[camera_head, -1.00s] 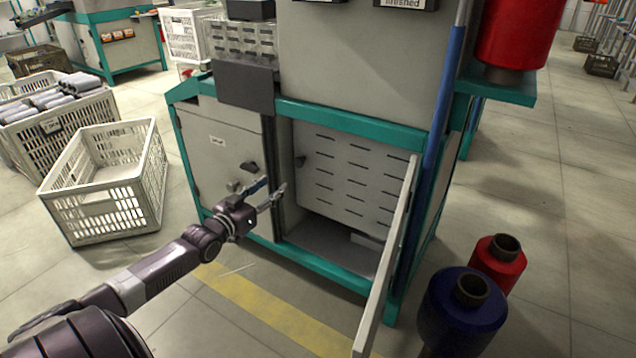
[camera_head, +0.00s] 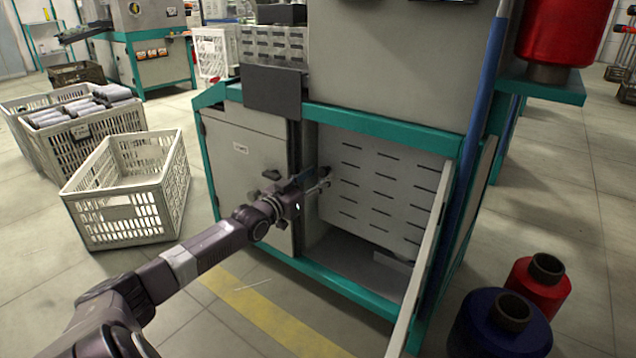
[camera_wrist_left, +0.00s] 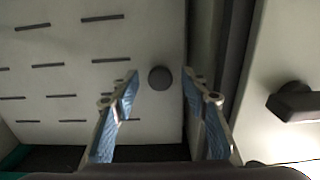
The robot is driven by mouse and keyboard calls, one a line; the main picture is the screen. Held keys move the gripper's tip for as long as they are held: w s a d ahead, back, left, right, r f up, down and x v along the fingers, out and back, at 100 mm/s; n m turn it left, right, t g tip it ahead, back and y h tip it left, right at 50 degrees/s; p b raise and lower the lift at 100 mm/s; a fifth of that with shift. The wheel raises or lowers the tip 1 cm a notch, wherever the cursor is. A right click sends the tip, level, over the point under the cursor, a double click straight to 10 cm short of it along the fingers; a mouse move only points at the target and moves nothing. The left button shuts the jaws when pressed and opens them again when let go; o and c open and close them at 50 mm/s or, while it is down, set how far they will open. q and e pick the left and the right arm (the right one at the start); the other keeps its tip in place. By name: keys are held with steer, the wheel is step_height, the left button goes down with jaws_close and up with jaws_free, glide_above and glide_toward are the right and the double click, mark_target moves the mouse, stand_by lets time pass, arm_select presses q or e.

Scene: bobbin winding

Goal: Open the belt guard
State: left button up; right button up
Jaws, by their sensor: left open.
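The belt guard (camera_head: 385,195) is a pale grey panel with rows of dark slots, set inside the open bay of the grey and teal machine. It also shows in the left wrist view (camera_wrist_left: 75,100). A round dark knob (camera_wrist_left: 160,78) sits near the guard's edge. My left gripper (camera_head: 326,178) is in front of the knob side of the guard. In the left wrist view its blue-padded fingers (camera_wrist_left: 160,85) are apart and empty, with the knob showing between their tips. I cannot tell how far the knob is from them. My right gripper is not in view.
An outer door (camera_head: 428,245) stands swung open at the bay's right. A closed door (camera_head: 245,175) with a dark handle is at the left. White crates (camera_head: 125,190) stand on the left floor. Blue (camera_head: 490,335) and red (camera_head: 540,290) spools stand at front right.

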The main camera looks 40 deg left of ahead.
arm_select(q)
steer(key=shift+w, duration=0.2)
steer(key=shift+c, duration=0.7)
jaws_close()
